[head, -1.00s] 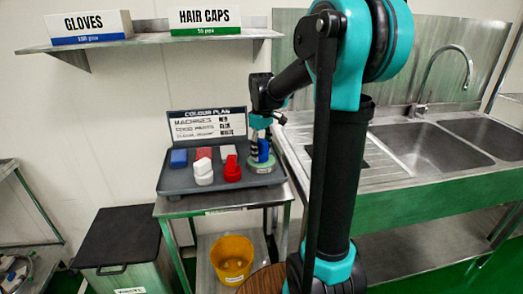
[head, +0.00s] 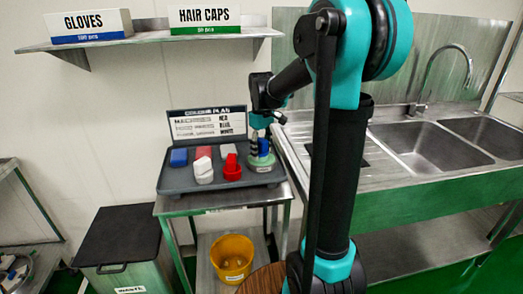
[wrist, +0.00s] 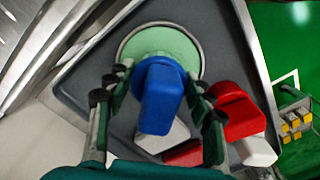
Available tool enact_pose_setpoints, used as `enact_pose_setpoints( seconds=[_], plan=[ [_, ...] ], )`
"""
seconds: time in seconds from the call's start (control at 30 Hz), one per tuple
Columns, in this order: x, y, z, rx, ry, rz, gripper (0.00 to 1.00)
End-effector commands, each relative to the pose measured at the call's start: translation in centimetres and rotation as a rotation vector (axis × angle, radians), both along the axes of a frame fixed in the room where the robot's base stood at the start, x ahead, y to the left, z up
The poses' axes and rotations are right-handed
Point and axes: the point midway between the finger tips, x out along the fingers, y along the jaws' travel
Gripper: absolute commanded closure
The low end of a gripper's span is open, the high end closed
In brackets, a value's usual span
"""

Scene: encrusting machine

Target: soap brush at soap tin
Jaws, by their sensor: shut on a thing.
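The soap tin (head: 262,166) is round with a pale green top and sits at the right end of the grey tray. In the wrist view its green soap (wrist: 185,45) shows behind the brush. The blue brush (wrist: 160,98) is over the near part of the soap in the wrist view; its underside is hidden, so I cannot tell whether it touches. My gripper (wrist: 158,90) is shut on the blue brush, one finger on each side. In the head view the gripper (head: 263,138) points down above the tin.
Red brushes (head: 231,168), white brushes (head: 203,171) and another blue brush (head: 179,157) stand on the grey tray (head: 215,184), left of the tin. A colour plan board (head: 208,124) stands behind them. The sink (head: 430,146) is to the right. A yellow bucket (head: 232,258) is below.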

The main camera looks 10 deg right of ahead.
Motion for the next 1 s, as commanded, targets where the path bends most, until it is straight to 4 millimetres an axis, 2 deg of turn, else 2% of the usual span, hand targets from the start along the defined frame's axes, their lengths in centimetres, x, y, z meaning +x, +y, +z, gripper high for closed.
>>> enact_pose_setpoints(
  seconds=[0.23,1.0],
  plan=[
    [-0.1,0.0,0.3,0.0,0.001,0.0,0.7],
    [0.0,0.0,5.9,0.0,0.0,0.0,0.7]
  ],
)
